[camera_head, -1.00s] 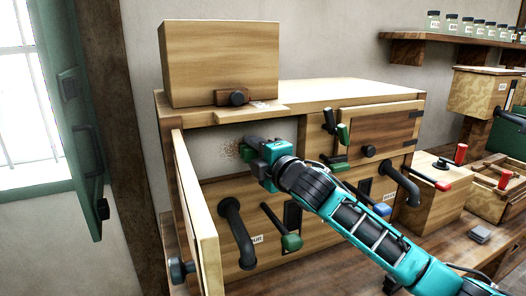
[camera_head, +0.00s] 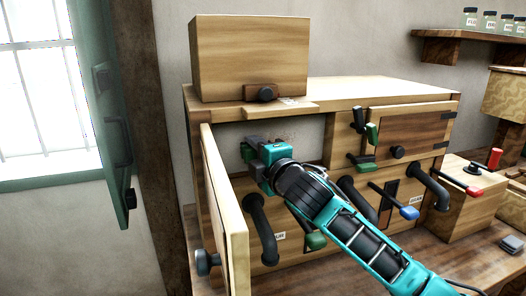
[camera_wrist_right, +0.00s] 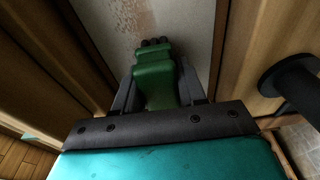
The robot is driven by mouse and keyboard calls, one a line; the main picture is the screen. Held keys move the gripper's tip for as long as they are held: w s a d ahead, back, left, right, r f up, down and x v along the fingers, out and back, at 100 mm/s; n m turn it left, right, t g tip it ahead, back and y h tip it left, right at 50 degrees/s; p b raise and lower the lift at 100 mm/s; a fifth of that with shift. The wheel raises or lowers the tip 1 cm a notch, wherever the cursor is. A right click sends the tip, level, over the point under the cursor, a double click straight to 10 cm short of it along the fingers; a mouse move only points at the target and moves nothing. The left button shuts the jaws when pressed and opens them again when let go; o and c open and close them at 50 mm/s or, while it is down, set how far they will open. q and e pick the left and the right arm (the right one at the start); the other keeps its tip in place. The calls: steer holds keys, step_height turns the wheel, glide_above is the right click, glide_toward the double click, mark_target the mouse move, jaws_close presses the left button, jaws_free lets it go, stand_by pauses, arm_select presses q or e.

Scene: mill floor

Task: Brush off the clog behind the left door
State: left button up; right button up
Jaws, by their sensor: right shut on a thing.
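The left door (camera_head: 226,215) of the wooden cabinet stands swung open toward me. Behind it is a pale recess with a brown speckled clog (camera_head: 286,137), partly hidden by my right gripper (camera_head: 252,152). The clog also shows as specks (camera_wrist_right: 130,14) at the top of the right wrist view. My right gripper is in the opening, shut on a green-handled brush (camera_wrist_right: 153,75). The brush's dark end points at the speckled back surface; I cannot tell whether it touches. My left gripper is not in view.
A wooden box (camera_head: 248,60) sits on the cabinet top. The closed right door (camera_head: 415,135) has a black knob and green-tipped levers beside it. Black curved pipes (camera_head: 262,230) and levers with green and blue knobs stick out below the openings.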

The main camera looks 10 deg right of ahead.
mark_target(294, 135)
steer(key=shift+s+a, duration=0.15)
steer(key=shift+a, duration=0.85)
steer(key=shift+d+r, duration=0.1)
steer(key=shift+r, duration=0.6)
steer(key=shift+w+d+f, duration=0.1)
steer(key=shift+w+d, duration=0.05)
steer(key=shift+d, duration=1.5)
steer(key=shift+w+d+r, duration=0.1)
steer(key=shift+w+d, duration=0.05)
steer(key=shift+d, duration=1.45)
steer(key=shift+w+d+f, duration=0.1)
steer(key=shift+w+d, duration=0.05)
steer(key=shift+d, duration=1.5)
steer(key=shift+w+d, duration=0.2)
steer(key=shift+d, duration=1.45)
steer(key=shift+s, duration=0.45)
steer(key=shift+a+v, duration=0.2)
steer(key=shift+v, duration=1.05)
steer(key=shift+a+v, duration=0.15)
steer(key=shift+v, duration=1.1)
